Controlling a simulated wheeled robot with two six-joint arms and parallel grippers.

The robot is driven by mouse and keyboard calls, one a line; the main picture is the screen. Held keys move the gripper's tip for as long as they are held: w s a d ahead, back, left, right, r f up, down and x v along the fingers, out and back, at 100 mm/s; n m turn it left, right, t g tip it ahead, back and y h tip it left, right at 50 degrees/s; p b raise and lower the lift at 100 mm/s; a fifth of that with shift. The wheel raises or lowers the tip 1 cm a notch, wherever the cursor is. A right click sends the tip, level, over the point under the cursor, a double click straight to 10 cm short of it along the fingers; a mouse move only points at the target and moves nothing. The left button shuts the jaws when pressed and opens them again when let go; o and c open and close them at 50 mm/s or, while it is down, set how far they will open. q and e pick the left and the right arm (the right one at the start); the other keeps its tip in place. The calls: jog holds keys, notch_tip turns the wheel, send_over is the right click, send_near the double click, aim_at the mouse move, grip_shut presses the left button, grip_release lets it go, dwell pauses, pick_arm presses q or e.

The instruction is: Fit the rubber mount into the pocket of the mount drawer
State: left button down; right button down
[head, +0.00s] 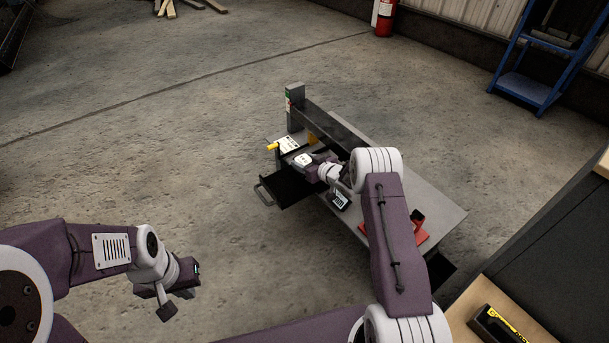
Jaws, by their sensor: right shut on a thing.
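The mount drawer (287,191) is a dark open drawer with a handle on its left, pulled out from the left side of the grey bench. My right gripper (314,178) is over the inner part of the drawer, beside the bench. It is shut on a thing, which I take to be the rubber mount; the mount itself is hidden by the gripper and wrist. The pocket in the drawer cannot be made out. My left gripper (178,303) is open and empty, well away from the bench at the lower left, above the floor.
The grey bench (440,206) carries a grey post (296,108), a dark rail, a white panel with a yellow knob (273,147), a small display (341,199) and a red item (417,219). A wooden-topped surface (462,307) stands at lower right. The floor left of the drawer is clear.

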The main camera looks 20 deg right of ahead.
notch_tip(320, 180, down, 4)
jog(key=b, duration=0.3)
jog(key=shift+r, duration=0.4)
jog(key=c, duration=0.6)
grip_release()
jog(key=shift+o, duration=0.2)
